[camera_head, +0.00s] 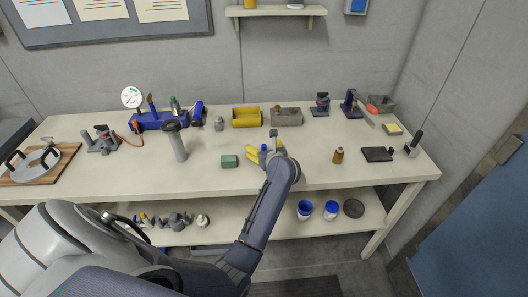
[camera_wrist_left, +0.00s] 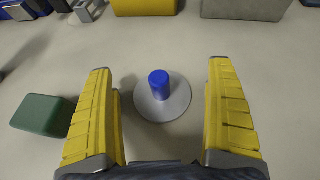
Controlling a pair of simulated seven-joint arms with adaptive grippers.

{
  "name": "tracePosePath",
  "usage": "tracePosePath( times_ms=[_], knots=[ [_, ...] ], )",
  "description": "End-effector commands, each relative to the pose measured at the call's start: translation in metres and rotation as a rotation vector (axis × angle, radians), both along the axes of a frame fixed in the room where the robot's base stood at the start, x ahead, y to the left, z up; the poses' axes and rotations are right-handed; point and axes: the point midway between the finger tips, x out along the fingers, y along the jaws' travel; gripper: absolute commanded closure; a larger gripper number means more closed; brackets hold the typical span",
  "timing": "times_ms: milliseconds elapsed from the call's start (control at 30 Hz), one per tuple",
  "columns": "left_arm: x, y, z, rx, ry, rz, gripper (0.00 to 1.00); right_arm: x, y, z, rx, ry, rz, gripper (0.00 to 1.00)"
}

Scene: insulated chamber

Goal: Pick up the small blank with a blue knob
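The small blank (camera_wrist_left: 176,106) is a round grey disc with an upright blue knob (camera_wrist_left: 159,82). It sits on the bench top, between the fingers of my left gripper (camera_wrist_left: 160,66) in the left wrist view. The left gripper is open, with yellow ribbed fingers spread wide on either side of the blank, and I see clear gaps on both sides. In the head view the left gripper (camera_head: 265,150) is over the middle of the bench (camera_head: 208,180), and the blue knob (camera_head: 264,147) shows beside its yellow fingers; the wrist hides most of the disc. My right gripper is not in view.
A green block (camera_wrist_left: 42,115) lies just left of the left finger; it also shows in the head view (camera_head: 229,161). A yellow bin (camera_head: 246,118) and a grey bin (camera_head: 286,117) stand behind. A brown bottle (camera_head: 338,156) stands to the right, with bare bench between.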

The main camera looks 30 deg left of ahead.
Motion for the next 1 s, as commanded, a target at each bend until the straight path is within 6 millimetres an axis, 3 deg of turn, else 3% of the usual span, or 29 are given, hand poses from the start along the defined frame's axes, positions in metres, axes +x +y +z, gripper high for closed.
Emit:
tracePosePath(
  times_ms=[67, 700, 767, 1000],
  knots=[
    [-0.0001, 0.0, 0.0, 0.0, 0.0, 0.0, 0.22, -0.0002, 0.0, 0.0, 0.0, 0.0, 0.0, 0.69],
    [-0.001, -0.0003, -0.0027, -0.004, 0.004, 0.001, 0.95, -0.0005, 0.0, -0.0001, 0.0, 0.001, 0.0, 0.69],
    [-0.0011, -0.0002, -0.0028, -0.004, 0.005, 0.001, 1.0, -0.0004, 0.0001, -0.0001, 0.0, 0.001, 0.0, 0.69],
    [-0.0014, -0.0011, -0.0029, -0.006, 0.007, 0.001, 1.0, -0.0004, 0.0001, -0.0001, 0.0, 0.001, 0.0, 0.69]
  ],
)
